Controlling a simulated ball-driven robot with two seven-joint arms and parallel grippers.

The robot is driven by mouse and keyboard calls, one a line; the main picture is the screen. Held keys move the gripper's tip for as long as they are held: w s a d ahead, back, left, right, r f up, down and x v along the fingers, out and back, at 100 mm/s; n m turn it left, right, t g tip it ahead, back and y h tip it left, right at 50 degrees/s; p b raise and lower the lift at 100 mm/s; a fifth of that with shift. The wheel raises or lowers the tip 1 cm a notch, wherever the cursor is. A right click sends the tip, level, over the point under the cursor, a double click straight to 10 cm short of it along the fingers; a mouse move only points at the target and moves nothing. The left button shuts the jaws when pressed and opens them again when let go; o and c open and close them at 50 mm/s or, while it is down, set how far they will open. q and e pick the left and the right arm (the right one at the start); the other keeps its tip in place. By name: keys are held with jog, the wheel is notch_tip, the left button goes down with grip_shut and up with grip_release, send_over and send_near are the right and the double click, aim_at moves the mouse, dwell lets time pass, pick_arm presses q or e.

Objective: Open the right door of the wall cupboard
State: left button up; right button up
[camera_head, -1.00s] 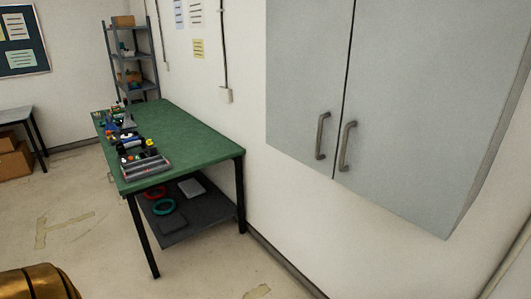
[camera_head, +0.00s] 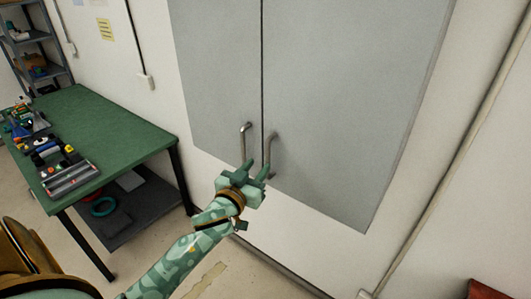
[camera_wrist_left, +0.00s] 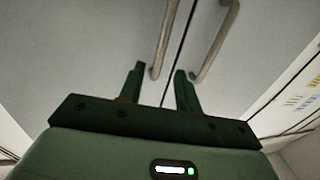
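The grey wall cupboard fills the middle of the head view, with its right door (camera_head: 345,90) and left door (camera_head: 215,60) both shut. The right door's bar handle (camera_head: 269,150) stands just beyond my left gripper (camera_head: 256,169), which is open below the cupboard's handles. The left door's handle (camera_head: 243,140) is just to its left. The wrist view is turned round: there the right door's handle (camera_wrist_left: 166,40) is the left one, its end showing between the open fingertips (camera_wrist_left: 160,75). The left door's handle (camera_wrist_left: 218,42) lies right of the fingers. I cannot tell whether anything touches. My right gripper is out of view.
A green workbench (camera_head: 110,130) with tools and a tray (camera_head: 72,178) stands at the left, a shelf rack (camera_head: 35,50) behind it. A pipe (camera_head: 455,150) runs along the wall at the right. A red object (camera_head: 487,290) is at the bottom right.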

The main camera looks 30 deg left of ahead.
aim_at(267, 155)
pick_arm(q)
jog(key=w, duration=0.6)
jog(key=shift+a, duration=0.35)
jog(key=shift+s, duration=0.1)
grip_shut()
